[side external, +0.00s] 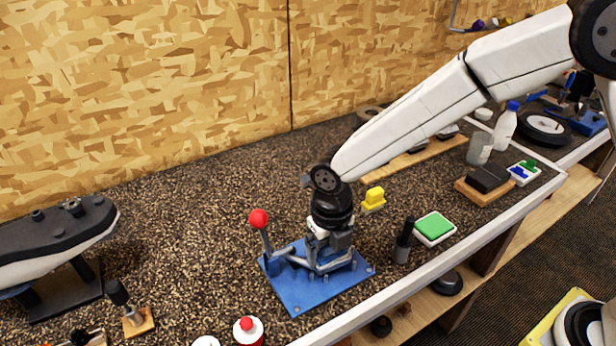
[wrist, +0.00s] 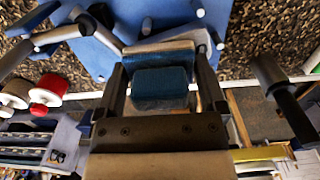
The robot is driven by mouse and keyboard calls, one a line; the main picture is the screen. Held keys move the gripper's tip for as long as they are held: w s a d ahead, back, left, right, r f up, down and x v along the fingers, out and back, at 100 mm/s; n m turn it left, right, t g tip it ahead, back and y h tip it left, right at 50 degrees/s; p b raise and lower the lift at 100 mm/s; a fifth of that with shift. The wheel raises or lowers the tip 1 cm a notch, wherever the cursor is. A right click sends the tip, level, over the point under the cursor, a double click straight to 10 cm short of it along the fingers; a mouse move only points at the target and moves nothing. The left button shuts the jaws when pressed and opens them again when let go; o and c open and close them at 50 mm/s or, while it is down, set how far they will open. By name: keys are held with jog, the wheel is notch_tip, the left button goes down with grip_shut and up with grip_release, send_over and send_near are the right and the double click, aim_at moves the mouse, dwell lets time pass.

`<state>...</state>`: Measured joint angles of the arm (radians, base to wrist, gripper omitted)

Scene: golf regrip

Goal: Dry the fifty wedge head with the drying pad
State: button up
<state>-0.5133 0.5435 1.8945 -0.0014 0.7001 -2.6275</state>
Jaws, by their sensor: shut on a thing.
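My gripper (side external: 328,238) is low over the blue clamp base (side external: 300,294), which has a red-knobbed lever (side external: 259,219). In the wrist view my gripper (wrist: 162,58) is shut on a blue block (wrist: 160,88), which looks like the drying pad. The block sits between both fingers, close to the clamp's metal bars and blue plate (wrist: 172,12). I cannot make out the fifty wedge head for sure; it may be hidden by my gripper or the clamp. Whether the block touches anything in the clamp cannot be told.
Right of the clamp are a dark cylinder (side external: 403,241), a green pad in a white tray (side external: 435,228) and a yellow block (side external: 373,200). A dark block on wood (side external: 488,179) lies farther right.

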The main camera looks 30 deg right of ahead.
jog(key=shift+s+d+f, duration=0.1)
jog(key=shift+f, duration=0.05)
jog(key=shift+d, duration=1.15)
jog(key=shift+a, duration=0.15)
jog(key=shift+a+r, duration=0.25)
jog(key=shift+a, duration=0.9)
jog(key=shift+d+f, duration=0.1)
jog(key=shift+d, duration=1.1)
jog(key=shift+a, duration=0.15)
jog(key=shift+a, duration=1.05)
